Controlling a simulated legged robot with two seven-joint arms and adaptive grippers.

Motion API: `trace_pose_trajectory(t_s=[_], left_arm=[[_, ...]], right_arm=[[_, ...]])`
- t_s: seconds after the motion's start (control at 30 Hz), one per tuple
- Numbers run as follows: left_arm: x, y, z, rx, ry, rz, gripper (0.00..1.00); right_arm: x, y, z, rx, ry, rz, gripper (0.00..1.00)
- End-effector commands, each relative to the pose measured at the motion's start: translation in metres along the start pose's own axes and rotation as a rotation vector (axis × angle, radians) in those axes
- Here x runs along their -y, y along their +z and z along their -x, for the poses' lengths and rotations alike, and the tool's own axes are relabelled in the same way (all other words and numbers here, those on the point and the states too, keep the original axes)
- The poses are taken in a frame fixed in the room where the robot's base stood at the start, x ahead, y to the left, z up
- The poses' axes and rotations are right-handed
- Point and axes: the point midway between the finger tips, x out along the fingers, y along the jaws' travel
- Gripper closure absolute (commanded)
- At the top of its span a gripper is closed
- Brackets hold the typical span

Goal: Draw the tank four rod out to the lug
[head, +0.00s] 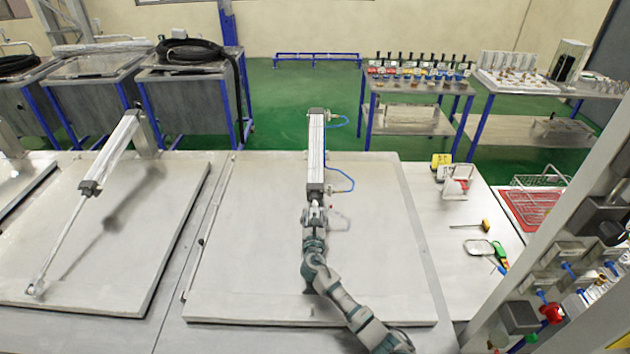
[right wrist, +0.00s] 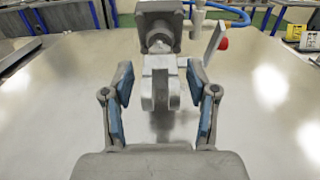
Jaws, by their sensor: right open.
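The cylinder (head: 316,155) over the middle lid (head: 260,240) has its rod drawn in. I take it as tank four's, though no number is legible. Its rod end is a grey metal fork (right wrist: 160,90) just below the square end block (right wrist: 158,30). My right gripper (head: 314,220) is at this fork, coming from the near side. In the right wrist view its two blue-padded fingers (right wrist: 162,95) stand open on either side of the fork, with gaps visible. The lug on this lid is not discernible; my right arm covers part of the lid. My left gripper is out of view.
The left lid (head: 110,240) has its cylinder (head: 113,150) with the rod out to a lug (head: 36,288). Blue hoses (head: 342,180) run beside the middle cylinder. A screwdriver (head: 470,226) and other tools lie on the right bench. A valve panel (head: 570,290) stands front right.

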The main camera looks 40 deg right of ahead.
Motion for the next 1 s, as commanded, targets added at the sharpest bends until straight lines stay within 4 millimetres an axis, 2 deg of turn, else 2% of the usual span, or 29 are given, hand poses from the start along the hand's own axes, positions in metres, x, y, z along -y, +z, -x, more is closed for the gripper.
trace_pose_trajectory(t_s=[0.17, 0.27, 0.4, 1.0], left_arm=[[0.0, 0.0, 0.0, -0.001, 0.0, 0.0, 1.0], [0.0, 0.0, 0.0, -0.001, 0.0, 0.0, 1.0], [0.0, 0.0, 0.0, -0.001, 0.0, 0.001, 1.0], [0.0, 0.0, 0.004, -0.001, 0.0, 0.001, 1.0]], right_arm=[[0.0, 0.0, 0.0, 0.0, 0.0, 0.0, 0.42], [0.001, 0.0, 0.0, 0.0, 0.0, 0.0, 0.64], [0.001, 0.0, 0.0, 0.0, 0.0, 0.0, 0.99], [0.0, -0.003, 0.011, -0.003, 0.001, 0.001, 1.0]])
